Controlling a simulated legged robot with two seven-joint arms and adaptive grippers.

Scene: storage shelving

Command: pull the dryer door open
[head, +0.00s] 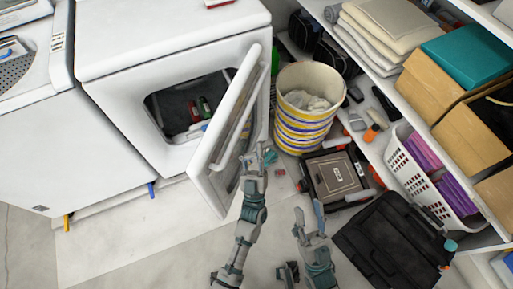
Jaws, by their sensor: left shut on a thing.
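The white dryer (170,45) stands at the upper middle of the head view. Its door (222,135) is swung out at a wide angle, showing the dark drum opening (165,105) with small red and green items inside. My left gripper (262,155) is at the outer side of the door and is shut on the door's edge; the exact contact is partly hidden by the fingers. My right gripper (309,212) is to the right and lower, over the floor, with its fingers apart and empty, not touching the door.
A striped bin (302,125) stands just right of the door. A brown-topped box (336,176), a black case (390,240) and loose items lie on the floor to the right. Shelving with a white basket (405,165) and boxes (455,100) lines the right. Floor at lower left is clear.

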